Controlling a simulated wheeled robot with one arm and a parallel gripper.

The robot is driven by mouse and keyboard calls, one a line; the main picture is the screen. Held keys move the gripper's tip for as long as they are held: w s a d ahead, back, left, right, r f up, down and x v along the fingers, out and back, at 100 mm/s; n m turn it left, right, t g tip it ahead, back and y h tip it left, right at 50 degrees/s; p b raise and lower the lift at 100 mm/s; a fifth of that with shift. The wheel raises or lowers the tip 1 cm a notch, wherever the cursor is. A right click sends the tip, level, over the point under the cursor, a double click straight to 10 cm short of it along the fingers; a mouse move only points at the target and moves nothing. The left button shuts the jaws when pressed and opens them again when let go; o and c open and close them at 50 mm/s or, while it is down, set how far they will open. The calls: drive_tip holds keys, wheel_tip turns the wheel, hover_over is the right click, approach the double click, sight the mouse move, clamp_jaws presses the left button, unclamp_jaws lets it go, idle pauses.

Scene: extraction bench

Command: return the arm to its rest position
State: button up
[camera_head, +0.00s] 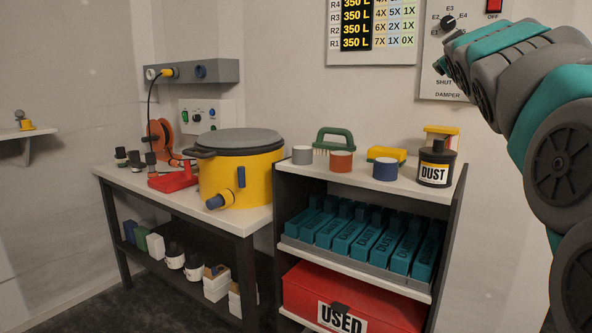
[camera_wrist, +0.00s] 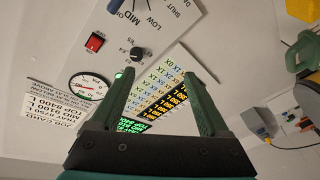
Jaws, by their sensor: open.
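My arm (camera_head: 560,110) is raised on the right side of the head view, in front of the wall panel. It bends up and over to the left, its end near the panel's knob. My gripper (camera_wrist: 162,80) shows in the wrist view with its two green fingers spread wide and nothing between them. Beyond the fingers the wrist view shows the wall panel (camera_wrist: 150,25) with a red switch (camera_wrist: 95,42), a black knob (camera_wrist: 137,53) and a gauge (camera_wrist: 88,87). In the head view the fingers cannot be made out clearly.
A bench (camera_head: 150,194) holds a yellow drum (camera_head: 240,180) with a grey lid. A shelf unit (camera_head: 300,175) beside it bears cans, a brush and a black DUST jar (camera_head: 436,165). Teal boxes (camera_head: 365,238) and a red USED bin (camera_head: 352,300) are below.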

drive_tip(key=s+a+f+m+g+y, duration=0.1)
drive_tip(key=s+a+f+g, duration=0.15)
drive_tip(key=f, duration=0.65)
drive_tip(key=s+a+f+g+y, duration=0.1)
drive_tip(key=a+f+g, duration=0.15)
drive_tip(key=f, duration=0.65)
drive_tip(key=s+a+f+m+g+y, duration=0.1)
drive_tip(key=s+a+f+g, duration=0.2)
drive_tip(key=s+f, duration=0.65)
drive_tip(key=s+a+f+m+g+y, duration=0.15)
drive_tip(key=s+f+g, duration=0.35)
drive_tip(key=f, duration=0.8)
drive_tip(key=s+a+f+g, duration=0.2)
drive_tip(key=s+f, duration=0.3)
drive_tip(key=s, duration=0.4)
drive_tip(key=s+a+f+g+y, duration=0.1)
drive_tip(key=s+a+f+g, duration=0.1)
drive_tip(key=s+f, duration=0.3)
drive_tip(key=s+a+f+g, duration=0.2)
drive_tip(key=s+f, duration=0.3)
drive_tip(key=s, duration=0.8)
drive_tip(key=shift+a+f+m+g, duration=0.2)
drive_tip(key=shift+a+m+g, duration=0.2)
drive_tip(key=shift+a, duration=0.35)
drive_tip(key=shift+w, duration=0.1)
